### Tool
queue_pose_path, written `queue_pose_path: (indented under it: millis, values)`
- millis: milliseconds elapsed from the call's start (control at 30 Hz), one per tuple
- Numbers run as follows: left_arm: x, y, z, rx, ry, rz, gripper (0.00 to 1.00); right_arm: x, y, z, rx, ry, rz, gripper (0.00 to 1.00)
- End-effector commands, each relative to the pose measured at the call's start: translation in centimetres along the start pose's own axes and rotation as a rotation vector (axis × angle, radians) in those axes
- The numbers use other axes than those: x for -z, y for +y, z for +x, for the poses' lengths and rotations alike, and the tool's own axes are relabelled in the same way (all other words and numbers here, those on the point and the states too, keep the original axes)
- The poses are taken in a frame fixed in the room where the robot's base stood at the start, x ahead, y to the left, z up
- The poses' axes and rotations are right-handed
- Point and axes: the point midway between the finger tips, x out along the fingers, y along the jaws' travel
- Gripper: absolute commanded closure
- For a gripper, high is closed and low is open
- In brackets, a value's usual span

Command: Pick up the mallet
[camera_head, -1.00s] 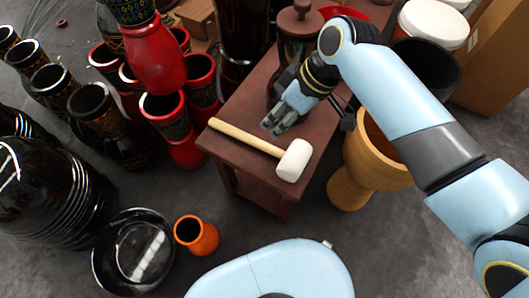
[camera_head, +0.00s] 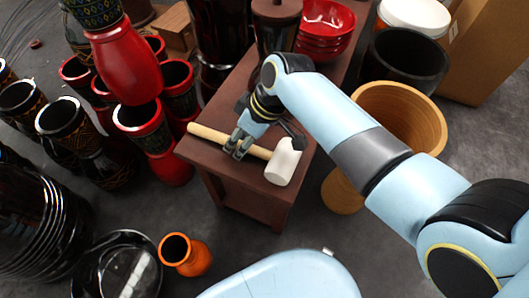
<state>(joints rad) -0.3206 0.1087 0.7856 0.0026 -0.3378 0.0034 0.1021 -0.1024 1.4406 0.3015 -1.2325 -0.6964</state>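The mallet has a pale wooden handle (camera_head: 208,134) and a white head (camera_head: 283,163). It lies on the dark reddish-brown wooden table (camera_head: 225,175), with its head toward the table's near right corner. My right gripper (camera_head: 237,150) is over the middle of the handle, its fingers pointing down and toward the viewer. The two fingertips show a small gap between them and overlap the handle in the picture. Whether they touch the handle is unclear. The fingers hide a short part of the handle. My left gripper is out of view.
A dark lidded canister (camera_head: 276,28) and red bowls (camera_head: 325,28) stand farther back on the table. Red goblet drums (camera_head: 160,150) crowd the table's left side. A wooden goblet drum (camera_head: 345,190) stands on the right, under my arm. An orange vase (camera_head: 187,255) is on the floor in front.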

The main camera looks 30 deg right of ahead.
Motion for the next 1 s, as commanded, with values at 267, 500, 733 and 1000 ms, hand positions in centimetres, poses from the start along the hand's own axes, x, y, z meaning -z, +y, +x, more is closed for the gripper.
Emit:
queue_pose_path:
  millis: [267,500,733,1000]
  values:
    - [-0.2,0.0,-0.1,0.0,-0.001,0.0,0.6,0.1,0.0,-0.1,0.0,0.001,0.0,0.84]
    - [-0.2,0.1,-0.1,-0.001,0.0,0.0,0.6,0.1,0.0,-0.1,-0.001,0.001,0.0,1.0]
    - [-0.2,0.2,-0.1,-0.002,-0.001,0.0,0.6,0.1,0.0,-0.2,-0.001,0.002,0.0,1.0]
    - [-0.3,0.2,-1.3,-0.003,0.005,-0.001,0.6,1.2,-0.5,-2.4,-0.002,0.005,-0.001,1.0]
